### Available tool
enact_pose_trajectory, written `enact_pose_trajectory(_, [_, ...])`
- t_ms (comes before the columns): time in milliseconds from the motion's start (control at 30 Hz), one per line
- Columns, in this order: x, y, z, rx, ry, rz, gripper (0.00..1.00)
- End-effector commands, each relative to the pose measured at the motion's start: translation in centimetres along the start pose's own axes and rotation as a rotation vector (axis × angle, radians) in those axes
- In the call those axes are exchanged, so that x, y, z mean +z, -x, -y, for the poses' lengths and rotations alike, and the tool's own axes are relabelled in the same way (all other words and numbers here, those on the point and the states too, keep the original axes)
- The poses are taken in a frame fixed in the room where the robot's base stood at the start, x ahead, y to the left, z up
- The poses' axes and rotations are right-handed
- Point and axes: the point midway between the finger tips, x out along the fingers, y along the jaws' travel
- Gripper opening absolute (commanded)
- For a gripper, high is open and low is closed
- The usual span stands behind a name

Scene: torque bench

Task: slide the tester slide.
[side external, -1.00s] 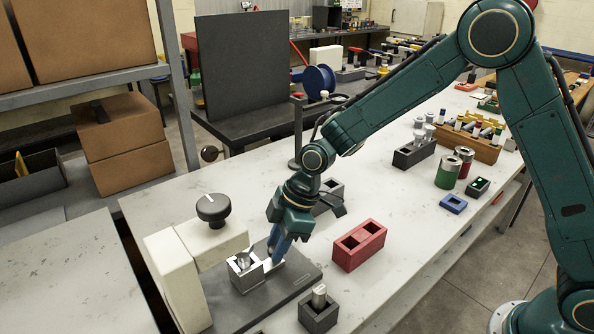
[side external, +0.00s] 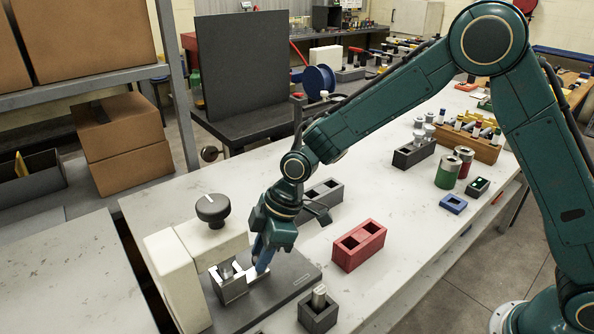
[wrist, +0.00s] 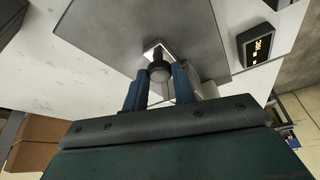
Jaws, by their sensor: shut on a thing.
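The tester has a white frame (side external: 180,277) with a black knob (side external: 211,208) on top and a dark base plate (side external: 292,285). Its slide (side external: 229,285), a metallic block with a bright top and a recess, sits on the plate under the white arm. My gripper (side external: 258,268) points down at the slide's right side and is shut on it; the exact grip is partly hidden. In the wrist view, my two blue fingers (wrist: 161,85) flank a dark round part (wrist: 159,71) over the grey plate.
A red two-hole block (side external: 359,246) stands to the right of the base plate. A small dark holder with a metal piece (side external: 318,310) stands in front. A grey block (side external: 322,195) is behind my gripper.

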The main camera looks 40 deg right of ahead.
Motion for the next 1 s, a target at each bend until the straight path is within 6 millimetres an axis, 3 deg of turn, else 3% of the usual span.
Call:
enact_pose_trajectory(33, [-0.6,-0.1,0.3,-0.004,0.011,-0.014,0.29])
enact_pose_trajectory(133, [-0.5,-0.1,0.3,-0.004,0.011,-0.012,0.47])
enact_pose_trajectory(633, [-0.3,0.7,0.1,-0.002,0.006,-0.008,0.47])
enact_pose_trajectory(1000, [-0.3,5.0,0.1,0.000,0.006,-0.011,0.47])
